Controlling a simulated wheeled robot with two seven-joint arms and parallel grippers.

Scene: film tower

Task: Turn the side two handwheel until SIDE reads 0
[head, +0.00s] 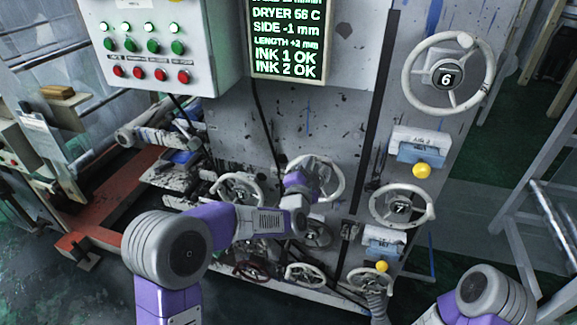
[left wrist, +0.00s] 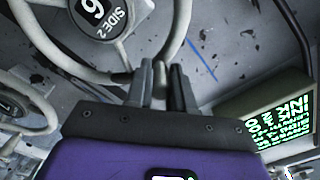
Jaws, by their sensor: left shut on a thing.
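The side two handwheel (head: 340,180) is a pale spoked wheel on the lower middle of the grey machine panel. Its dark hub marked SIDE 2 (left wrist: 112,14) shows upside down at the top left of the left wrist view, and my arm partly covers the wheel in the head view. My left gripper (head: 304,178) is at this wheel; in the left wrist view its dark fingers (left wrist: 163,82) are shut on the rim. The exact contact is partly hidden. The display (head: 288,40) reads SIDE -1 mm. My right gripper is out of view.
Other handwheels stand close by: one to the left (head: 240,190), wheel 7 (head: 432,214) to the right, a large wheel 6 (head: 490,75) above, and smaller ones below. Yellow knobs (head: 422,171) stick out at right. A button box (head: 165,85) hangs upper left.

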